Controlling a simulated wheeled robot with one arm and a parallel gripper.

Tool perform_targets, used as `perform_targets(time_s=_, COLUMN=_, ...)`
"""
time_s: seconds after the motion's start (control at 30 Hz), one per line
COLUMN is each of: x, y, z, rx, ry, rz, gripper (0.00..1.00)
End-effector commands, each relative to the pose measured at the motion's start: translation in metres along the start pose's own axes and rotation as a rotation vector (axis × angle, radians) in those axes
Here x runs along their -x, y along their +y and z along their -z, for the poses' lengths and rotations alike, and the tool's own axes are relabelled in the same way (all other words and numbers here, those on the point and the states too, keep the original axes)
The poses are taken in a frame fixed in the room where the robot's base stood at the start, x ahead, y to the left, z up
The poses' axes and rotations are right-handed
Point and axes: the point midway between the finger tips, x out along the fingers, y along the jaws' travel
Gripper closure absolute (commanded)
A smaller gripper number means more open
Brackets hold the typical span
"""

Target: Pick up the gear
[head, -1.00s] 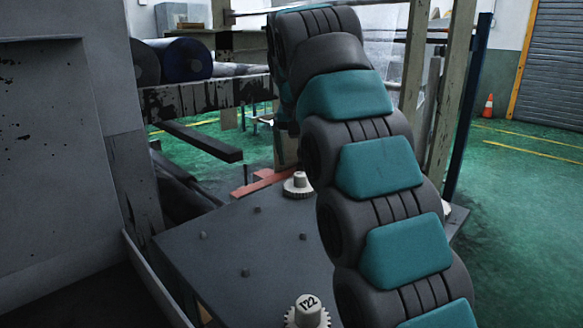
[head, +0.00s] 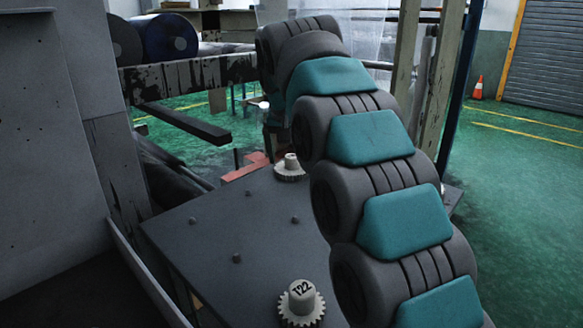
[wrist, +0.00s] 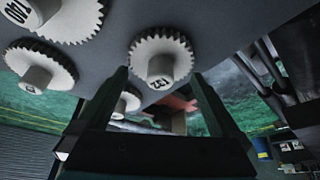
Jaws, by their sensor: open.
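White gears with numbered hubs stand on a dark grey plate (head: 215,235). In the head view, a gear marked 122 (head: 302,303) is at the near edge, and another gear (head: 290,168) stands farther back beside my arm. In the wrist view, my gripper (wrist: 161,76) is open and empty, its two fingers apart. A numbered gear (wrist: 160,50) lies just beyond the fingertips, roughly centred between them. A smaller-looking gear (wrist: 125,103) shows behind the left finger. My arm hides the gripper in the head view.
Two more gears, one large (wrist: 75,22) and one below it (wrist: 55,62), are at left in the wrist view. Small bolts dot the plate. A grey machine wall (head: 50,150) rises at left; posts (head: 405,60) stand behind my arm. Green floor is open at right.

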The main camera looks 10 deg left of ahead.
Motion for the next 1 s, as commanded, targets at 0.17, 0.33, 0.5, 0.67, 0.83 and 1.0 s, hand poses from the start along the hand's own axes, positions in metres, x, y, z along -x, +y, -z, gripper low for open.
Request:
perform_targets(time_s=0.17, x=-0.0118, y=0.0005, z=-0.0012, rx=0.001, ry=-0.004, rz=-0.002, gripper=0.00)
perform_targets(time_s=0.33, x=-0.0118, y=0.0003, z=-0.0008, rx=0.001, ry=-0.003, rz=-0.002, gripper=0.00)
perform_targets(time_s=0.5, x=-0.0117, y=0.0002, z=-0.0008, rx=0.001, ry=-0.003, rz=-0.002, gripper=0.18)
perform_targets(time_s=0.67, x=-0.0117, y=0.0002, z=-0.0008, rx=0.001, ry=-0.003, rz=-0.002, gripper=0.36)
perform_targets(time_s=0.83, x=-0.0116, y=0.0002, z=-0.0007, rx=0.001, ry=-0.002, rz=-0.002, gripper=0.55)
perform_targets(time_s=1.0, x=-0.0115, y=0.0002, z=-0.0007, rx=0.001, ry=-0.002, rz=-0.002, gripper=0.70)
